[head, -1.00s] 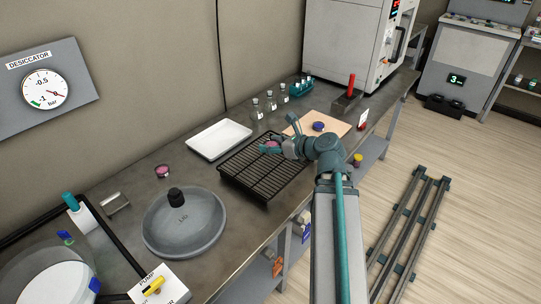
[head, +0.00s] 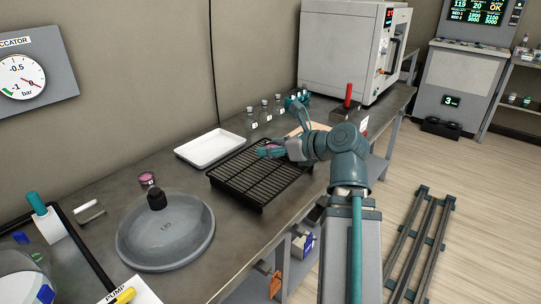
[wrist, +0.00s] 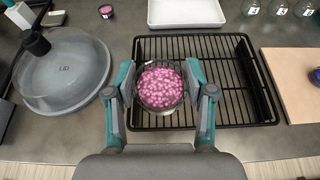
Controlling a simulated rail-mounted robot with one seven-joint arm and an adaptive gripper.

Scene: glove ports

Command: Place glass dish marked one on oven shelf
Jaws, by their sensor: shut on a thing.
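My gripper (wrist: 161,92) is shut on a round glass dish (wrist: 160,86) filled with pink beads. The dish shows between the fingers in the wrist view, over a black wire rack (wrist: 225,75); I cannot tell if it touches the rack. In the head view my gripper (head: 268,151) is above the rack (head: 255,180), and the dish is mostly hidden by the fingers. No mark on the dish can be read. The oven (head: 345,48), a large pale cabinet with a display and a side handle, stands at the far end of the bench.
A white tray (head: 208,148) lies behind the rack. A grey lid (head: 165,230) and a small pink-filled dish (head: 146,179) are to the left. Several small bottles (head: 265,110), a tan board (wrist: 292,80) and a red-handled item (head: 347,97) stand toward the oven.

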